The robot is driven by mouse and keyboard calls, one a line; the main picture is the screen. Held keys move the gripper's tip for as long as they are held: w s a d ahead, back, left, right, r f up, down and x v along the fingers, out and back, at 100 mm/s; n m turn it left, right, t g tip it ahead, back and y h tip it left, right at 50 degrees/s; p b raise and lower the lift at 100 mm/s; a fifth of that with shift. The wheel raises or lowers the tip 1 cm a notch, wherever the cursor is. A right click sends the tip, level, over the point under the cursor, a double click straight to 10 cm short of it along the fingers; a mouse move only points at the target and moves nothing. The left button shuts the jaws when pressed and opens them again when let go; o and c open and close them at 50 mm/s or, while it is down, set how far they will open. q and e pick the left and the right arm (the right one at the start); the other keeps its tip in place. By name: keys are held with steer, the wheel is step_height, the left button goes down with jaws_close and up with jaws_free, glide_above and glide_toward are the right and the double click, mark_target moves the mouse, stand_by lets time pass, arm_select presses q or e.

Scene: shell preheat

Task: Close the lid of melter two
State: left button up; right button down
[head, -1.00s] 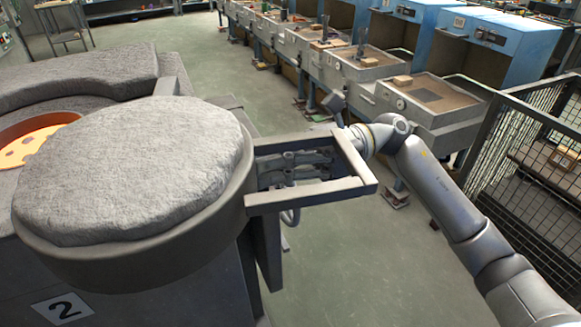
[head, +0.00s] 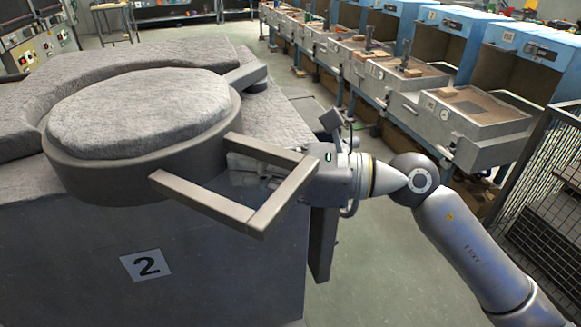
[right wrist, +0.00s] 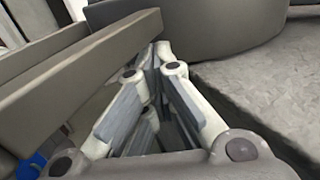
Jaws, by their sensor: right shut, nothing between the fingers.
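The lid (head: 140,110) of melter two is a round grey slab with a rough top and a dark rim. It lies level over the melter (head: 225,265), whose plate (head: 147,265) reads 2. No glowing opening shows. The lid's square bar handle (head: 285,195) sticks out to the right; it also fills the left of the right wrist view (right wrist: 80,85). My right gripper (head: 238,165) is inside the handle frame, shut and empty, its fingers (right wrist: 150,65) between the bar and the lid's rim. Contact with the bar is unclear. My left gripper is out of view.
A row of blue-hooded workbenches (head: 440,115) runs along the right and back. A black mesh fence (head: 545,185) stands at the right edge. Open green floor (head: 385,270) lies between the melter and the benches.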

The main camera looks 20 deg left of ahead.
steer(key=shift+s+a, duration=0.25)
steer(key=shift+a, duration=0.45)
steer(key=shift+s+a, duration=0.25)
steer(key=shift+a, duration=0.4)
